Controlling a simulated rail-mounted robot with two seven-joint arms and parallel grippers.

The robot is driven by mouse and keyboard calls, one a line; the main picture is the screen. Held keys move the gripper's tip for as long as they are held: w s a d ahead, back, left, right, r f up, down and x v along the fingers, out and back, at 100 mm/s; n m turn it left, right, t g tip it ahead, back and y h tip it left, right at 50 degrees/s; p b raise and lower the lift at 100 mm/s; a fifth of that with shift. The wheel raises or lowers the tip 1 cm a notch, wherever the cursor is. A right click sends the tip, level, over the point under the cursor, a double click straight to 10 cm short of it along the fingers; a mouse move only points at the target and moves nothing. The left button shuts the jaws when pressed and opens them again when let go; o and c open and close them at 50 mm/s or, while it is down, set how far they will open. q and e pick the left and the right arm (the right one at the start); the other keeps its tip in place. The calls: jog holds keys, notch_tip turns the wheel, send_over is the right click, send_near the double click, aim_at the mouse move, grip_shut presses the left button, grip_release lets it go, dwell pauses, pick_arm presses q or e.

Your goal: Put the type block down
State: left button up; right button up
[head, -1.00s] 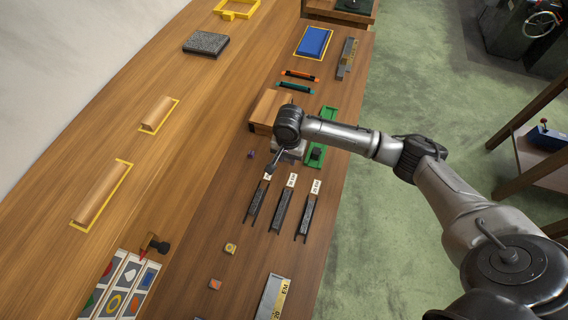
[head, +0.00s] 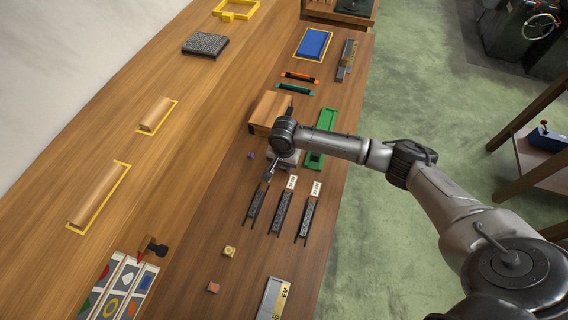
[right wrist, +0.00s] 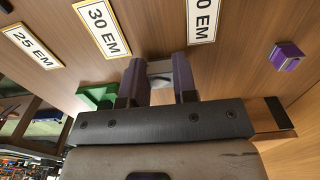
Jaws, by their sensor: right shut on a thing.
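My right gripper (head: 269,175) is over the table near the head of the leftmost of three dark label-headed sticks (head: 256,203). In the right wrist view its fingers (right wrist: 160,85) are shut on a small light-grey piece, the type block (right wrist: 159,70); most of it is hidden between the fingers. I cannot tell whether it touches the table. The labels 30 EM (right wrist: 103,27), 25 EM (right wrist: 33,45) and a partly cut-off one (right wrist: 203,18) lie just beyond the fingers. My left gripper is not in view.
A purple block (head: 250,155) lies left of the gripper; it also shows in the right wrist view (right wrist: 289,56). A wooden block (head: 270,108) and a green tray (head: 326,120) stand behind. Yellow (head: 230,250) and orange (head: 213,287) blocks lie nearer. Table between is clear.

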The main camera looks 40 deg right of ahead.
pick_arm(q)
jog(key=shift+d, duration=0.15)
pick_arm(e)
jog(key=o, duration=0.9)
jog(key=shift+f, duration=0.1)
jog(key=shift+o, duration=0.2)
jog(key=shift+r, duration=0.25)
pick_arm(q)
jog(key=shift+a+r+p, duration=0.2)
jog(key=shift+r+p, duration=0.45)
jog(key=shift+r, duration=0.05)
pick_arm(e)
notch_tip(320, 180, up, 10)
jog(key=shift+r, duration=0.25)
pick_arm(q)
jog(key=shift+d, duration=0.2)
pick_arm(e)
jog(key=shift+o, duration=0.5)
jog(key=shift+r, duration=0.7)
